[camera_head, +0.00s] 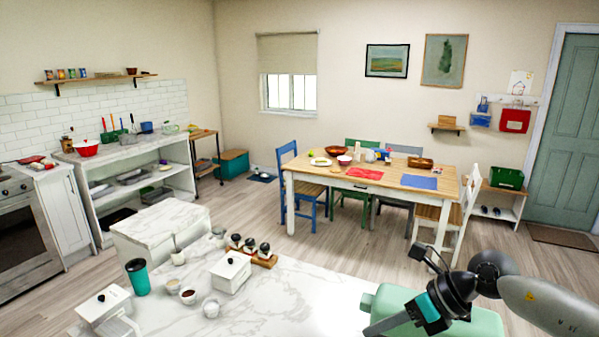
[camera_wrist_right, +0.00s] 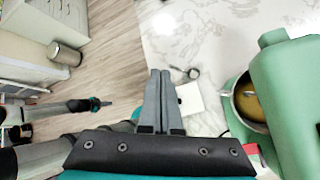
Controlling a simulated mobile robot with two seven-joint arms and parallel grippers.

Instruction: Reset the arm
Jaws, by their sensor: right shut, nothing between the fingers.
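My right arm comes in from the right in the camera_head view. Its right gripper (camera_head: 372,330) is low over the marble counter, in front of a green stand mixer (camera_head: 487,320). In the right wrist view the two grey fingers of the right gripper (camera_wrist_right: 160,72) lie together, shut, with nothing between them. They point over the counter, to the left of the mixer (camera_wrist_right: 292,95) and its metal bowl (camera_wrist_right: 250,102). The left gripper does not show in the camera_head view.
The marble counter (camera_head: 310,290) holds a teal tumbler (camera_head: 138,277), a white canister (camera_head: 231,272), a jar rack (camera_head: 262,258) and small cups (camera_head: 188,296). Its middle right is clear. A dining table (camera_head: 450,186) with chairs stands farther back, across open wooden floor.

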